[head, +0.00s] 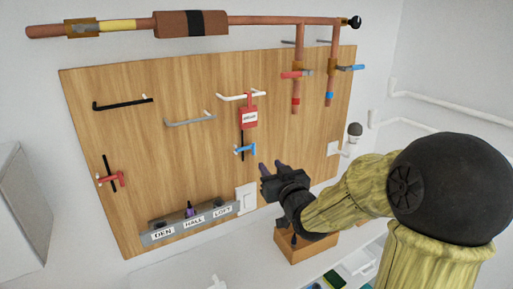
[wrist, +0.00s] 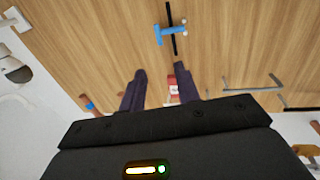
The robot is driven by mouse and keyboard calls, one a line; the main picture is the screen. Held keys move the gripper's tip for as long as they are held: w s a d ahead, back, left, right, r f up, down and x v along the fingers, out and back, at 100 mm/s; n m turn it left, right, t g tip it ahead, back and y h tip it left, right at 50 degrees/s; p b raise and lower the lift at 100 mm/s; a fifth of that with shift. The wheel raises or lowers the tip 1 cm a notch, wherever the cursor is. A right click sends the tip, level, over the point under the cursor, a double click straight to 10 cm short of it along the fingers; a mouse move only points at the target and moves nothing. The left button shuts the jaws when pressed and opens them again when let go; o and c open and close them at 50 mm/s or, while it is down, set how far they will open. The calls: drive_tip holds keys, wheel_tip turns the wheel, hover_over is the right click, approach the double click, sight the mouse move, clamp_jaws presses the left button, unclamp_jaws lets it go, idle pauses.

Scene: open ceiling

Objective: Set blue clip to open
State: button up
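The blue clip (head: 246,149) sits on a short black rod (head: 242,140) on the wooden board, below a red tag. It is a small blue crossbar with a pale tip at its left end. In the wrist view the blue clip (wrist: 171,31) is ahead of the fingers, near the top edge, crossing the black rod. My gripper (head: 272,167) is to the right of and below the clip in the head view, apart from it. In the wrist view my gripper (wrist: 160,70) has its two dark fingers spread, holding nothing.
The red tag (head: 249,116) hangs from a white rail (head: 241,96). A red clip (head: 111,179) is on another rod at left. Copper pipes with red (head: 296,74) and blue (head: 350,68) handles are at upper right. A labelled switch strip (head: 160,237) is low on the board.

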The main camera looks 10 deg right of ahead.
drive_tip(key=w+a+p, duration=0.1)
drive_tip(key=w+p, duration=0.2)
drive_tip(key=w, duration=0.9)
drive_tip(key=shift+w+a, duration=0.2)
clamp_jaws()
